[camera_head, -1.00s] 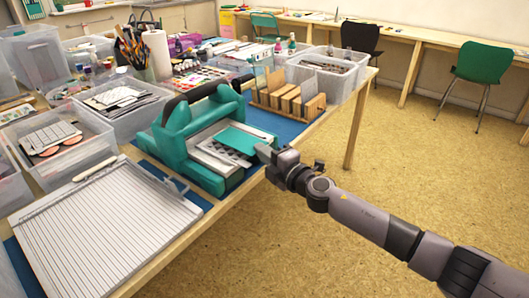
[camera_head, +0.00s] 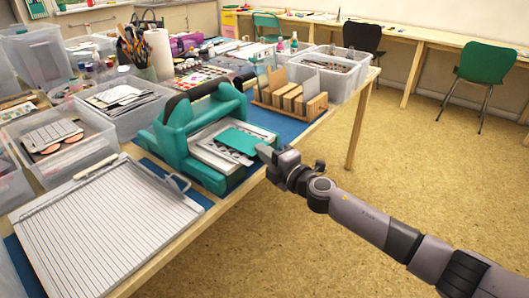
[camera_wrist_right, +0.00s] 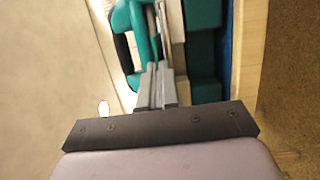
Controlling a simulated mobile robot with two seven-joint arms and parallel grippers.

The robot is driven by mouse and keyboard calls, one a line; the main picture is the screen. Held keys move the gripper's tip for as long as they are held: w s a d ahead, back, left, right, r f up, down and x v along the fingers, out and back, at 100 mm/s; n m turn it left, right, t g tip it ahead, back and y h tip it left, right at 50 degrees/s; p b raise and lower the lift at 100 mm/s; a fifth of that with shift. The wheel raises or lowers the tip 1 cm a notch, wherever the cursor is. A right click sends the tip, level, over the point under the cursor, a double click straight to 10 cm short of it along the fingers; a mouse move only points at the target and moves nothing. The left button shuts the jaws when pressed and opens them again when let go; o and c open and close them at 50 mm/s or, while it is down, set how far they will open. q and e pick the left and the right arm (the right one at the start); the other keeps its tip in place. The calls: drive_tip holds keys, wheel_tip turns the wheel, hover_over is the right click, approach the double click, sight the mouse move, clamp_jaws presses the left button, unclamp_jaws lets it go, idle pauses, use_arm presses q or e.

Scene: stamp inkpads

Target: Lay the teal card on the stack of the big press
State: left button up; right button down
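The teal card (camera_head: 238,140) is over the pale stack (camera_head: 207,154) of the big press (camera_head: 176,131). My right gripper (camera_head: 263,151) is at the card's right edge, shut on it. In the right wrist view, the gripper's two fingers (camera_wrist_right: 161,82) are close together, and the card is seen nearly edge-on. The card covers part of the stack. I cannot tell whether its underside touches the stack. The press is teal with a dark handle and stands on a blue mat. My left gripper is out of view.
A ribbed scoring board (camera_head: 100,228) lies in front of the press at the left. A wooden rack (camera_head: 290,100) stands behind it at the right. Clear bins (camera_head: 128,103) crowd the left and back of the table. The floor at the right is open.

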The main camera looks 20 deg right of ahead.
drive_tip(key=shift+f+b, duration=0.4)
drive_tip(key=shift+f, duration=0.05)
idle(0.4)
drive_tip(key=c, duration=1.3)
unclamp_jaws()
drive_tip(key=shift+d, duration=0.1)
drive_tip(key=shift+w+d+p+v, duration=0.1)
drive_tip(key=shift+d+p+v, duration=0.05)
drive_tip(key=shift+v, duration=0.65)
drive_tip(key=shift+w+d+p+v, duration=0.1)
drive_tip(key=shift+d+p+v, duration=0.1)
drive_tip(key=shift+v, duration=0.6)
drive_tip(key=shift+d+p+v, duration=0.1)
drive_tip(key=shift+p+v, duration=0.05)
drive_tip(key=shift+v, duration=0.65)
drive_tip(key=v, duration=0.7)
